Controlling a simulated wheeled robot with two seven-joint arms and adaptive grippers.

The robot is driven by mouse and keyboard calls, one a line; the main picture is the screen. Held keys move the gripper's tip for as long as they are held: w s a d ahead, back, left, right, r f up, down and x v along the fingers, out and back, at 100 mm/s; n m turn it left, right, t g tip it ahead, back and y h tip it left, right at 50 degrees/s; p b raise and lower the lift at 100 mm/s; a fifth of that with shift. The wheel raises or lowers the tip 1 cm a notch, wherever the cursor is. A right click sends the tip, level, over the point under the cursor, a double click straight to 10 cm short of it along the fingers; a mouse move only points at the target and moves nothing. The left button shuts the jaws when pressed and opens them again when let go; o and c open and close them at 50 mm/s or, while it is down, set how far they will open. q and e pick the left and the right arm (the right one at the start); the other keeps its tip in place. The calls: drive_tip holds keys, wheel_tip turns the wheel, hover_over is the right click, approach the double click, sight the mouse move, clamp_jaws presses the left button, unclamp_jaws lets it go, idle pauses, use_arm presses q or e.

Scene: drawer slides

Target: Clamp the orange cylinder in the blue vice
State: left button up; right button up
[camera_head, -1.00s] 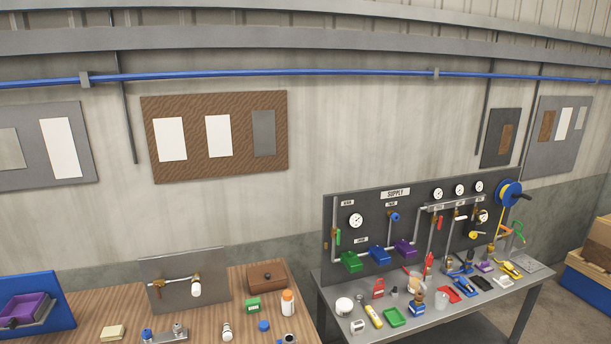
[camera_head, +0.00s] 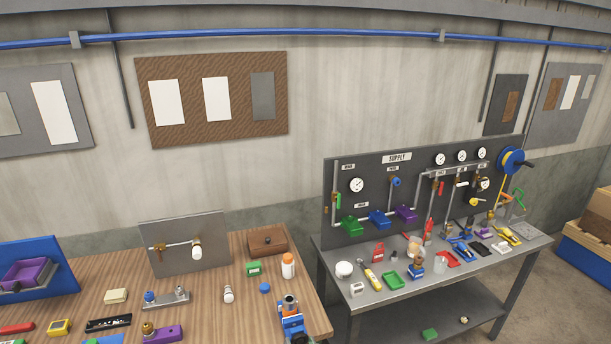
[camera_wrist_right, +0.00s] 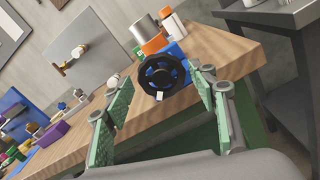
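The blue vice (camera_head: 293,322) stands at the wooden bench's front right edge. In the right wrist view the vice (camera_wrist_right: 178,52) shows its black handwheel (camera_wrist_right: 162,72) facing me. A silver cylinder (camera_wrist_right: 143,28) with an orange part (camera_wrist_right: 153,45) below it shows at the vice's top; its dark-topped end (camera_head: 290,299) shows in the head view. I cannot tell whether the jaws grip it. My right gripper (camera_wrist_right: 163,92) is open and empty, its green-padded fingers on either side of the handwheel in the picture, seemingly short of it. My left gripper is not in view.
A white bottle with an orange cap (camera_head: 288,266) stands behind the vice. A blue cap (camera_head: 265,288), a green box (camera_head: 254,269) and a white fitting (camera_head: 228,294) lie nearby. A grey supply bench (camera_head: 350,315) stands right, across a gap.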

drive_tip(key=shift+d, duration=0.1)
drive_tip(key=shift+p+v, duration=0.45)
drive_tip(key=shift+v, duration=2.55)
